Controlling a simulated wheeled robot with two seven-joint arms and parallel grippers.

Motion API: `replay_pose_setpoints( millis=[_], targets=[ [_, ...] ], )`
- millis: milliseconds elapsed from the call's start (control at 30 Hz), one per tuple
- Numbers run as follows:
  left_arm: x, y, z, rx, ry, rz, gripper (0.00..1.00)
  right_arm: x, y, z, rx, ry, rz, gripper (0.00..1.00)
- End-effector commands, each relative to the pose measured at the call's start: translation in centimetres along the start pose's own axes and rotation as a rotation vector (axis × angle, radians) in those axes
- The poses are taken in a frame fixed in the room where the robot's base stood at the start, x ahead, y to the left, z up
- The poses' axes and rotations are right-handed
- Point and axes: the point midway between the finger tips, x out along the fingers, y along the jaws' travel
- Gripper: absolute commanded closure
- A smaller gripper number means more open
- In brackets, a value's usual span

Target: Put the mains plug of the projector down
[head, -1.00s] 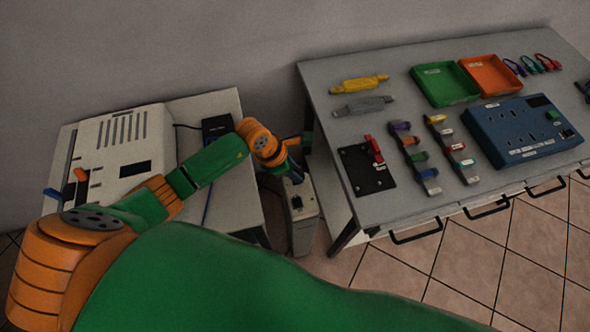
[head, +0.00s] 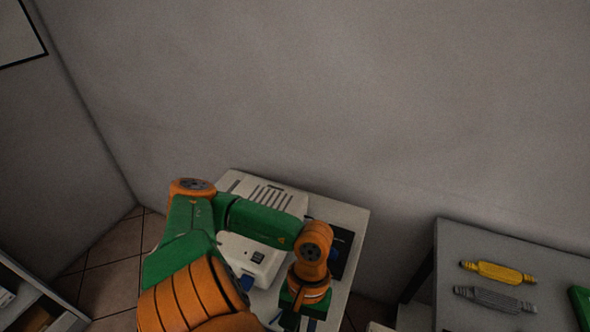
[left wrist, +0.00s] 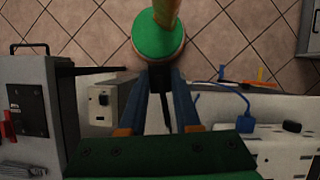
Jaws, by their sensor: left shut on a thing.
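My left gripper (head: 300,316) is low in the head view, in front of the small side table. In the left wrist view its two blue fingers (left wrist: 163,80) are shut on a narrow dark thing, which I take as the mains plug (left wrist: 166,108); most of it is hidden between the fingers. The white projector (head: 262,195) with vents lies on the side table, partly behind my arm. It also shows at lower right in the left wrist view (left wrist: 285,155), with a blue plug (left wrist: 240,121) at its edge. My right gripper is out of view.
A pale box with a black socket (left wrist: 103,112) stands left of the fingers in the left wrist view. A black flat thing (head: 340,245) lies on the side table (head: 350,217). The workbench (head: 455,240) with yellow and grey holders is at the right.

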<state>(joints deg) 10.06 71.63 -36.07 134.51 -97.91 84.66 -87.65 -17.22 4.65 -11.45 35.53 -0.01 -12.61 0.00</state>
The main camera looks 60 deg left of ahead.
Motion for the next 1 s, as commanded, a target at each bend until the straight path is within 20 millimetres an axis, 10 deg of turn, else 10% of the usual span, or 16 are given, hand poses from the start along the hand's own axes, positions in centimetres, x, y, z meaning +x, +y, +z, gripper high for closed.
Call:
replay_pose_setpoints(
  millis=[133,433,700,1000],
  targets=[
    [-0.3,-1.8,1.2,0.107,0.004,-0.045,1.00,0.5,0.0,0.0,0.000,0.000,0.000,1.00],
    [1.0,-2.1,-1.5,0.117,0.012,-0.045,1.00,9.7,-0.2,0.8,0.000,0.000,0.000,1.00],
    [-0.8,-3.1,-7.7,0.108,-0.001,-0.040,1.00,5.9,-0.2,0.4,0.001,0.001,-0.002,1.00],
    [2.9,-3.9,-14.2,0.115,0.002,-0.042,1.00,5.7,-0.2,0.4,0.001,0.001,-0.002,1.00]
  ],
)
